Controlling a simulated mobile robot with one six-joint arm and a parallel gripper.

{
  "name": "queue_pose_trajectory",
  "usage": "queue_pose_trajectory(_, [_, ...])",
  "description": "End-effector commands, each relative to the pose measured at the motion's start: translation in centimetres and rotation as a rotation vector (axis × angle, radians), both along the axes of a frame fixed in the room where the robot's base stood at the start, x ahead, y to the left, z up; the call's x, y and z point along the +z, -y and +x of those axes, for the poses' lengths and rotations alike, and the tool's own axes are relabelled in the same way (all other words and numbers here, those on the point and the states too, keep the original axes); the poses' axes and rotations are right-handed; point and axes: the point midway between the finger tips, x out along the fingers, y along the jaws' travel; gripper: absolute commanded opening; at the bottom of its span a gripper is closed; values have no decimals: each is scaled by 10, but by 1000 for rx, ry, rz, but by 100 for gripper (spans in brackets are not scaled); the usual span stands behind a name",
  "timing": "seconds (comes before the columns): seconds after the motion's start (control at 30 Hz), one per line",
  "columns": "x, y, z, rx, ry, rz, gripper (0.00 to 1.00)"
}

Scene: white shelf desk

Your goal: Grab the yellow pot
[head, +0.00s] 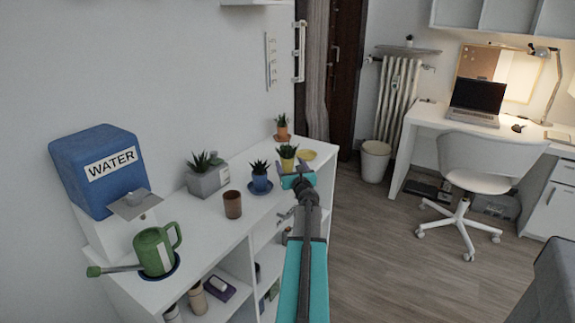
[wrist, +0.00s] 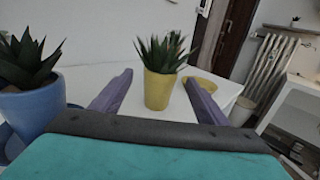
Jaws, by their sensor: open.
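The yellow pot (head: 287,164) with a spiky green plant stands upright on the white shelf desk, towards its far end. In the wrist view the yellow pot (wrist: 159,90) stands ahead of my gripper, between the lines of its two fingers. My gripper (head: 298,170) is open and empty, just in front of the pot in the head view and partly covering its lower part. Its purple fingers also show in the wrist view (wrist: 158,95), one to each side of the pot. I cannot tell whether they touch it.
A blue pot (head: 260,182) stands close left of the gripper, and it looms in the wrist view (wrist: 38,108). A yellow saucer (head: 307,155) lies behind right. An orange pot (head: 282,130), brown cup (head: 232,204), grey planter (head: 208,180) and green watering can (head: 155,252) share the white desk (head: 215,236).

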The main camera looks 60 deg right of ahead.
Motion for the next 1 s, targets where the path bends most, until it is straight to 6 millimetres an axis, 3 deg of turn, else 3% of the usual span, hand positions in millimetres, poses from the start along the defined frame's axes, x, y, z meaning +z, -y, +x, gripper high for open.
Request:
queue_pose_trajectory(0.47, [0, 3, 2, -1, 0, 0, 68])
queue_pose_trajectory(1.0, [1, 33, 30, -2, 0, 0, 68])
